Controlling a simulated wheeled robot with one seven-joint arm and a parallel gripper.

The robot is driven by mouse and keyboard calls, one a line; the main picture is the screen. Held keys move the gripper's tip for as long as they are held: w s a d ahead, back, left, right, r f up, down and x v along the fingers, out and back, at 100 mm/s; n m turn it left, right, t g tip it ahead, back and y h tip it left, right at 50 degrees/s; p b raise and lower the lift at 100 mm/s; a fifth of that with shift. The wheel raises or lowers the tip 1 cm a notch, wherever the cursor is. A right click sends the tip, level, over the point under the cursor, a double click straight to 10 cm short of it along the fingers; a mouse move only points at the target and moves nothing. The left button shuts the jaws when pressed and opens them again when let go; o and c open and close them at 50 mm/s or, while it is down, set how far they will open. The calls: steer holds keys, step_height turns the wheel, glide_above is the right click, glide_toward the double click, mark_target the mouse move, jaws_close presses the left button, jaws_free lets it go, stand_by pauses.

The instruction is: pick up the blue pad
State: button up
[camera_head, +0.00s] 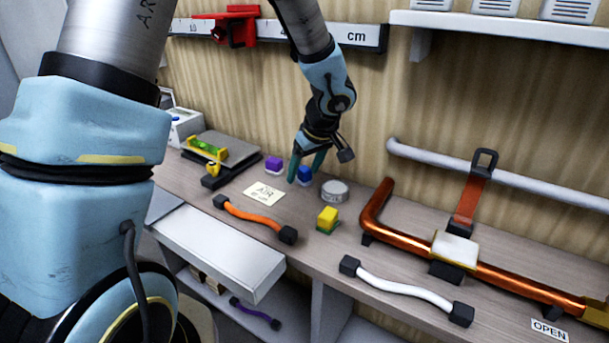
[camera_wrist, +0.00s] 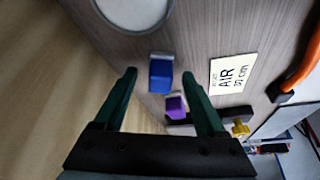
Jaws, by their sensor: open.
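The blue pad (camera_head: 304,174) is a small blue block on the bench, close to the wall. In the wrist view the blue pad (camera_wrist: 161,75) sits beyond the fingertips, roughly between their lines, on a small grey piece. My gripper (camera_head: 306,168) is open, its green fingers pointing down at the bench by the blue pad. In the wrist view my gripper (camera_wrist: 159,74) shows both fingers apart with nothing held. I cannot tell whether a finger touches the pad.
A purple block (camera_head: 273,163) stands left of the blue pad, a round grey tin (camera_head: 334,191) right of it. An AIR card (camera_head: 264,194) lies in front. A yellow block (camera_head: 327,218), an orange-handled cable (camera_head: 254,217) and a copper pipe (camera_head: 375,211) are nearby.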

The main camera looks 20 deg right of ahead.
mark_target(304, 168)
steer(key=shift+c, duration=0.3)
jaws_close()
stand_by(0.4)
step_height(304, 168, up, 10)
steer(key=shift+r+b, duration=0.1)
steer(key=shift+b, duration=0.45)
steer(key=c, duration=0.6)
jaws_free()
jaws_close()
